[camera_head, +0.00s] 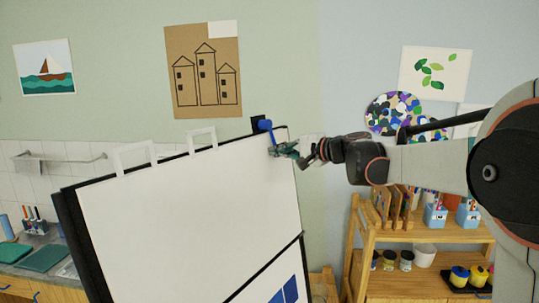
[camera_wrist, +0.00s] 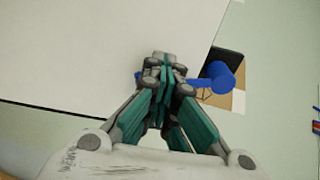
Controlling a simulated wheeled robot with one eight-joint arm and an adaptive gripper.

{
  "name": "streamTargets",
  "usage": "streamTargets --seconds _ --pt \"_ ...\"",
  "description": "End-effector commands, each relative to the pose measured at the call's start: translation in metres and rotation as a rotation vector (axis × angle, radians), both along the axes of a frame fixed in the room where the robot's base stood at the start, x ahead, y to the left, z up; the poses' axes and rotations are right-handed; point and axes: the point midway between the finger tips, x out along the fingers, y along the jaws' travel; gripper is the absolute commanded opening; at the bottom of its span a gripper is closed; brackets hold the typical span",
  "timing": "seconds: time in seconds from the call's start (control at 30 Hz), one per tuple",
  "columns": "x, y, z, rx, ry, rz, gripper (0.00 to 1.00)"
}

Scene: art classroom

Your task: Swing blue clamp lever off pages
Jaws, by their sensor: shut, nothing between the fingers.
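The blue clamp lever (camera_head: 265,126) is at the top right corner of the white pages (camera_head: 190,190) on the flip chart, beside a black clamp block (camera_head: 257,121). In the wrist view the lever's round blue end (camera_wrist: 222,77) shows just right of my fingertips, and part of its arm is hidden behind them. My gripper (camera_head: 284,150) is shut and empty, right beside the lever at the pages' upper right edge. It also shows in the wrist view (camera_wrist: 165,68). I cannot tell whether the fingers touch the lever.
Two white hanger loops (camera_head: 202,138) stand on the board's top edge. A wooden shelf (camera_head: 425,236) with jars and blue cups is at the right. A counter (camera_head: 40,262) is at the left. The wall behind holds pictures.

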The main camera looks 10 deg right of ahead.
Motion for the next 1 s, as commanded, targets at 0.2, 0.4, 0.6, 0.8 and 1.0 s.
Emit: streamTargets --seconds 0.2,0.4,0.6,0.8,1.0 --pt "0.006 -0.003 0.003 0.001 0.000 0.004 0.00" --pt "0.006 -0.003 0.003 0.002 0.000 0.004 0.00" --pt "0.007 -0.004 0.005 0.001 0.000 0.004 0.00" --pt "0.012 -0.008 0.009 0.003 -0.001 0.004 0.00" --pt "0.017 -0.013 0.014 0.003 -0.001 0.004 0.00"
